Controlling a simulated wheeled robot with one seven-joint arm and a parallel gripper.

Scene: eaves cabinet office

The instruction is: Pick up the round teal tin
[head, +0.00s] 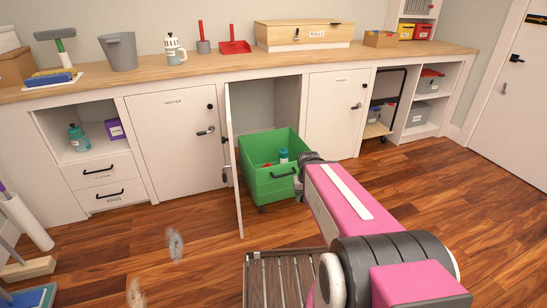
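I cannot make out a round teal tin for certain. A small teal item with a pale lower part (283,156) shows inside the green wheeled crate (268,187), and it is too small to tell if it is the tin. The crate stands at the open cabinet doorway. My pink arm reaches from the lower right toward the crate's right side. Its dark far end (314,158) is beside the crate's right rim.
The open white cabinet door (233,160) stands edge-on left of the crate. A teal bottle (78,138) and a purple box (115,129) sit in the left cubby. A wheeled cart (385,105) stands at right.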

